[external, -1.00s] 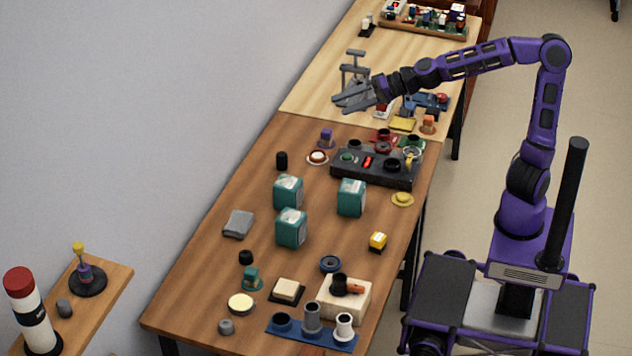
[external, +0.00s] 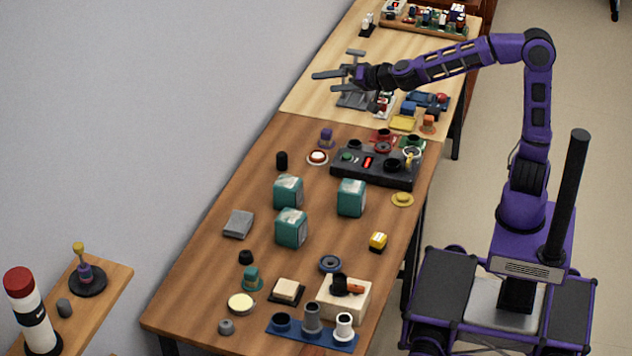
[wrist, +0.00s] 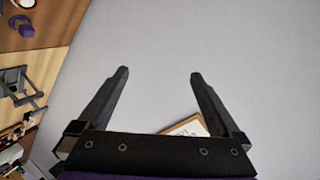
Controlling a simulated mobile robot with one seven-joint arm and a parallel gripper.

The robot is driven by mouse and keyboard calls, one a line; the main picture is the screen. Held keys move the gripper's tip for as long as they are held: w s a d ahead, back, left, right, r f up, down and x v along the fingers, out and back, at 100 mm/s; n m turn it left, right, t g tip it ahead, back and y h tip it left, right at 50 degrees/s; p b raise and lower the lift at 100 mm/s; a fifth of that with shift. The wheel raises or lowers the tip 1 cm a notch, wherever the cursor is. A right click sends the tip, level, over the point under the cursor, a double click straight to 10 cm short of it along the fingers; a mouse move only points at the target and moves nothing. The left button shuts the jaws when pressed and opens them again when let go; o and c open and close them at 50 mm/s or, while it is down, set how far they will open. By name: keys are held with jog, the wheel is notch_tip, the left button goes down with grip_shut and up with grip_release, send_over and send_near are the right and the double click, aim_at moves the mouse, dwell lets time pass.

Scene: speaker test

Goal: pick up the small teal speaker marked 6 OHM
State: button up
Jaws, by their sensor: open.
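Three teal box-shaped things with pale tops stand on the brown table in the external view: one at the upper left (external: 288,192), one at the right (external: 351,198) and one lower down (external: 291,228). A smaller teal object (external: 252,278) stands near the front of the table. No marking is legible, so I cannot tell which is 6 OHM. My gripper (external: 326,82) is open and empty above the far, lighter tabletop, well beyond the teal boxes. In the wrist view its fingers (wrist: 158,73) are spread before the grey wall; no teal box shows there.
A black control box (external: 374,168) stands beyond the teal boxes. A grey stand (external: 355,98) is on the light tabletop near my gripper. A blue tray (external: 312,335) with cups and a cream block (external: 345,298) are at the front. The wall runs along the left.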

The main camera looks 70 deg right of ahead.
jog(key=d+f+n+h, duration=0.1)
jog(key=d+n+h, duration=0.1)
jog(key=n+y+p, duration=0.2)
jog(key=n+y, duration=0.2)
jog(key=n, duration=0.6)
send_near(342, 188)
jog(key=w, duration=0.1)
jog(key=w+d+f, duration=0.1)
jog(key=w+d, duration=0.1)
jog(key=shift+f, duration=0.25)
jog(key=shift+f+y, duration=0.25)
jog(key=shift+y, duration=0.15)
jog(key=shift+w+f, duration=0.1)
jog(key=shift+f, duration=0.1)
jog(key=x, duration=0.7)
jog(key=shift+p, duration=0.35)
